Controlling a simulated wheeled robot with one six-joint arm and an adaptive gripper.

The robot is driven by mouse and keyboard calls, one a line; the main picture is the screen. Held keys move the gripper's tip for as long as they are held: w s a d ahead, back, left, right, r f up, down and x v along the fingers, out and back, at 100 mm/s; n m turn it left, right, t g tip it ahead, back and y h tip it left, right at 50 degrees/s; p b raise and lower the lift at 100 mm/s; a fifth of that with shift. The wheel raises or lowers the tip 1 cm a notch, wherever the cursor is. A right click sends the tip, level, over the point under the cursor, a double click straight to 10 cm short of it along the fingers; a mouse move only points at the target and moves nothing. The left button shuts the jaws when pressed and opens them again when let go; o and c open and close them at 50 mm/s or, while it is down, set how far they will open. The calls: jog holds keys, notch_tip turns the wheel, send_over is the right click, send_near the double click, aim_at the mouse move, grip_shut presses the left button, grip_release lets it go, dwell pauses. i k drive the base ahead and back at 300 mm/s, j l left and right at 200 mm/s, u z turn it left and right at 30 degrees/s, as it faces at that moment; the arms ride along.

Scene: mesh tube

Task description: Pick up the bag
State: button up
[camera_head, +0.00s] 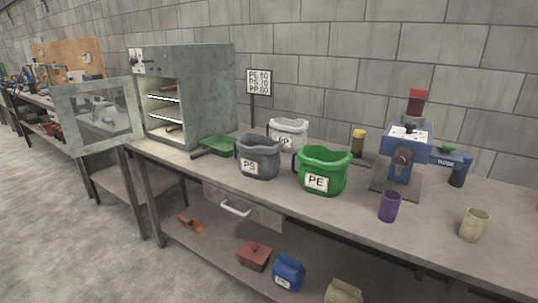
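A small blue bag (288,271) with a pale label stands upright on the lower shelf under the bench, near the bottom of the view. A beige bag-like item (343,292) sits to its right, cut off by the bottom edge of the picture. I cannot tell which of them is the task's bag. Both are apart from any gripper in view. My gripper is not in view, so its state and position are hidden.
On the bench (440,216) stand labelled grey (258,157), green (323,171) and white (289,132) containers, an open-door oven (210,88), a blue machine (405,152) and several cups. A dark red box (255,256) lies left of the blue bag. The bench top overhangs the shelf.

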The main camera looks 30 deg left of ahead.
aim_at(258, 157)
jog(key=i+j, duration=0.1)
jog(key=j, duration=0.35)
jog(key=i+j, duration=0.1)
jog(key=j, duration=0.35)
jog(key=i+j, duration=0.15)
jog(key=j, duration=0.3)
jog(key=i+j, duration=0.1)
jog(key=j, duration=0.35)
jog(key=i+j, duration=0.1)
jog(key=j, duration=0.3)
jog(key=i+j, duration=0.1)
jog(key=j, duration=0.35)
jog(key=i+j, duration=0.1)
jog(key=j, duration=0.35)
jog(key=i+j, duration=0.1)
jog(key=j, duration=0.35)
